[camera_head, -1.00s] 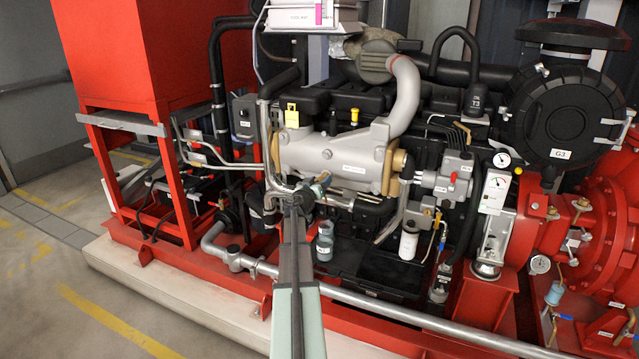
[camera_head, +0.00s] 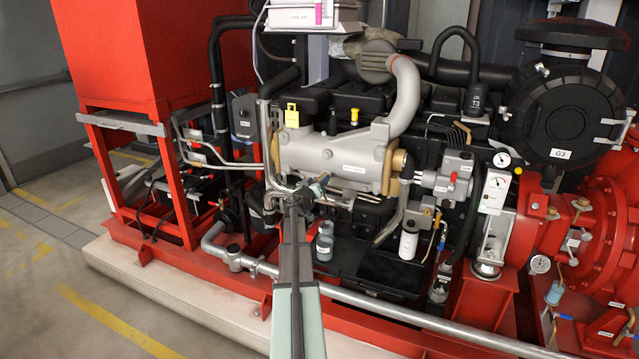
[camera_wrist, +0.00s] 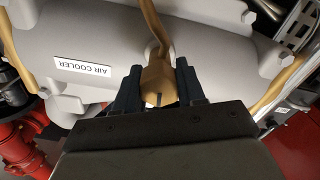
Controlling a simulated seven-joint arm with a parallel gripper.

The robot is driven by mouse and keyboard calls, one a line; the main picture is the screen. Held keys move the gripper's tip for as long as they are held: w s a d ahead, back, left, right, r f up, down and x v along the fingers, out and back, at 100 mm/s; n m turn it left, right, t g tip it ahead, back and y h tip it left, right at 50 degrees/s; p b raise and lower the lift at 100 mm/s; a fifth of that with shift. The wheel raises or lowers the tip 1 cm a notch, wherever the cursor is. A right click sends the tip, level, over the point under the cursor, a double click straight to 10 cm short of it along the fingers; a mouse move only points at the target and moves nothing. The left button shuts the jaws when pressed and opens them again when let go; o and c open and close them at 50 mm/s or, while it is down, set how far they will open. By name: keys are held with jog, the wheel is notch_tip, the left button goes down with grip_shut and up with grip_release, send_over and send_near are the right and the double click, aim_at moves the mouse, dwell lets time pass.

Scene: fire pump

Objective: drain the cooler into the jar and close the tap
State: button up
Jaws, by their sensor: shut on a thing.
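The cooler (camera_head: 335,155) is a silver-grey cylinder with brass-coloured end parts on the engine's side. Its "AIR COOLER" label shows upside down in the wrist view (camera_wrist: 83,66). My gripper (camera_head: 305,193) reaches up to the cooler's lower left. In the wrist view its dark fingers (camera_wrist: 160,82) are shut on a brass tap (camera_wrist: 157,80) under the cooler. A brass lever or stem runs up from it. The jar (camera_head: 325,243), small and grey-blue, stands upright below the cooler, just right of my arm. I cannot tell its liquid level or whether liquid is falling.
A black tray (camera_head: 378,270) lies right of the jar, with a white filter (camera_head: 408,242) above it. A silver pipe (camera_head: 400,318) runs along the front. Hoses and thin pipes crowd the left of the cooler. The floor at front left is clear.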

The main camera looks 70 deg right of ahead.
jog(key=n, duration=0.4)
jog(key=shift+r, duration=0.1)
jog(key=n, duration=0.5)
jog(key=shift+w, duration=0.1)
jog(key=n, duration=0.4)
jog(key=shift+n, duration=0.3)
jog(key=n, duration=0.4)
jog(key=shift+w+n, duration=0.1)
jog(key=shift+n, duration=0.2)
jog(key=shift+f, duration=0.2)
jog(key=o, duration=1.1)
jog(key=shift+c, duration=0.2)
jog(key=a, duration=1.3)
jog(key=shift+a, duration=0.4)
